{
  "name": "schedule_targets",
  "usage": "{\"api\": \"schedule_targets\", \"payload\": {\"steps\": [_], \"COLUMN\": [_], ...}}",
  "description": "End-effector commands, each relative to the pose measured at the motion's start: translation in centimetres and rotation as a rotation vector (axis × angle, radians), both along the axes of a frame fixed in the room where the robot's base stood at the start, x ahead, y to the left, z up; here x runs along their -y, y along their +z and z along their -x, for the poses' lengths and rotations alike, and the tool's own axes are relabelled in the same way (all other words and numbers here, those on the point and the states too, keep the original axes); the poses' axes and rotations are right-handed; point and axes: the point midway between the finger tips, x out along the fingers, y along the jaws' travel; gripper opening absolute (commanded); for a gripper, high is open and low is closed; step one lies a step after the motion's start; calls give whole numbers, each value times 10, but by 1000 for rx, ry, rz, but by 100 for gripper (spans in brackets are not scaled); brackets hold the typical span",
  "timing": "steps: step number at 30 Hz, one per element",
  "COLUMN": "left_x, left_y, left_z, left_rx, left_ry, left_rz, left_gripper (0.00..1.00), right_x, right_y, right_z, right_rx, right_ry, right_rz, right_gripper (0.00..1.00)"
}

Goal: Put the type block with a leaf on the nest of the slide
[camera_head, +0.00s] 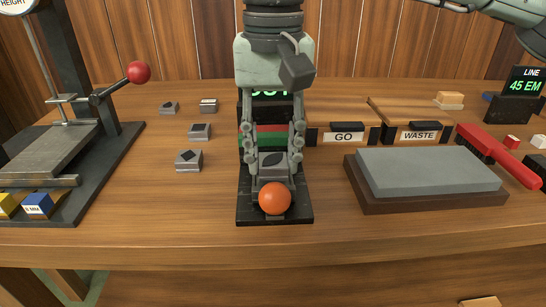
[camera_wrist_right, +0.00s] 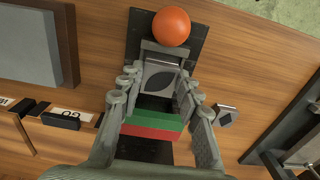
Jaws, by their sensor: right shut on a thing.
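The type block with a leaf (camera_head: 273,159) is grey with a dark leaf shape on top. My right gripper (camera_head: 273,168) points down at the middle of the table and is shut on this block, one finger on each side. The block is over the slide (camera_head: 299,210), a dark plate with an orange ball knob (camera_head: 275,198) at its near end. In the right wrist view the leaf block (camera_wrist_right: 159,80) lies between the fingertips, just behind the knob (camera_wrist_right: 171,26). I cannot tell whether it touches the nest, which it hides. My left gripper is not in view.
Several other type blocks, one with a diamond (camera_head: 189,160), stand left of the slide. A press with a red knob (camera_head: 138,72) is farther left. A grey stone on a brown base (camera_head: 430,171) is right. GO (camera_head: 344,137) and WASTE (camera_head: 418,135) labels stand behind. A red-and-green block (camera_wrist_right: 150,127) is beyond the fingers.

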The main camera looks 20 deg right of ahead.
Motion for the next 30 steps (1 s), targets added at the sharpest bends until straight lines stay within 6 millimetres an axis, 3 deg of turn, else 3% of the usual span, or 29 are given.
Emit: {"api": "schedule_targets", "payload": {"steps": [4, 18, 19, 23, 30], "left_x": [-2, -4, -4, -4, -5], "left_y": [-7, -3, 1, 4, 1], "left_z": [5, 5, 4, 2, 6], "left_rx": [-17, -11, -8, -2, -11], "left_ry": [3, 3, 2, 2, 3], "left_rz": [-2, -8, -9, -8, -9], "left_gripper": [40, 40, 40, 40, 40], "right_x": [0, 0, 0, 0, 0], "right_y": [-13, -18, -17, -17, -17], "right_z": [0, 0, 0, 0, 0], "right_rx": [0, 1, 0, 0, 0], "right_ry": [0, -1, -1, -1, -1], "right_rz": [-1, -2, -1, -1, -1], "right_gripper": [0, 0, 37, 54, 54]}}
